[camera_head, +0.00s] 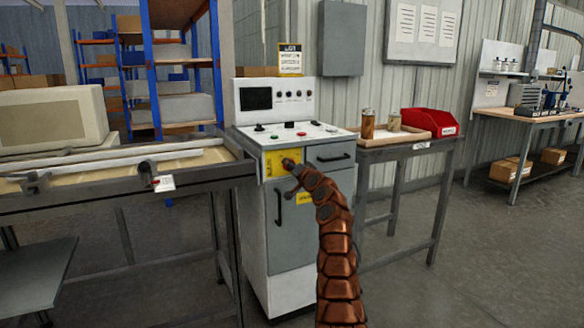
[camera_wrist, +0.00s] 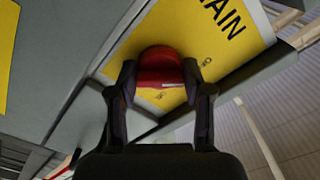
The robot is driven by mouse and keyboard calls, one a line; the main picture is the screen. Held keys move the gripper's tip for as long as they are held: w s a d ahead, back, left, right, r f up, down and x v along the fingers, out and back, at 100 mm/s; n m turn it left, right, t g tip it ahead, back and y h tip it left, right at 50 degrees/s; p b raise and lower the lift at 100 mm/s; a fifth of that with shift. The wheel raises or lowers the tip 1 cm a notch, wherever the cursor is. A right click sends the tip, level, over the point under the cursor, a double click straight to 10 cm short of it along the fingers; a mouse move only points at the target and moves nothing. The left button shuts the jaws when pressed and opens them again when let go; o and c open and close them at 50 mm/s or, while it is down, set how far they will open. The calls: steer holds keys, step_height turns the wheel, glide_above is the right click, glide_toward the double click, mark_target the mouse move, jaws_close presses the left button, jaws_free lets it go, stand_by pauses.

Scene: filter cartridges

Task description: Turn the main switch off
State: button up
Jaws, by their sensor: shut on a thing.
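The main switch is a red rotary knob (camera_wrist: 159,75) on a yellow plate (camera_wrist: 215,40) lettered "AIN" in the wrist view. My gripper (camera_wrist: 162,85) has its two dark fingers on either side of the knob and is shut on it. In the head view the yellow plate (camera_head: 272,165) is on the upper left front of the grey and white control cabinet (camera_head: 290,215). My arm reaches up to it and my gripper (camera_head: 289,164) covers the knob there. The knob's exact turn position is hard to tell.
A workbench with a long rail (camera_head: 120,158) stands left of the cabinet. A table (camera_head: 400,153) to the right holds cartridges (camera_head: 367,124) in a tray and a red bin (camera_head: 430,122). A black door handle (camera_head: 279,207) is below the plate. The floor at right is open.

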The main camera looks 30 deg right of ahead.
steer(key=o, duration=1.2)
steer(key=shift+c, duration=0.2)
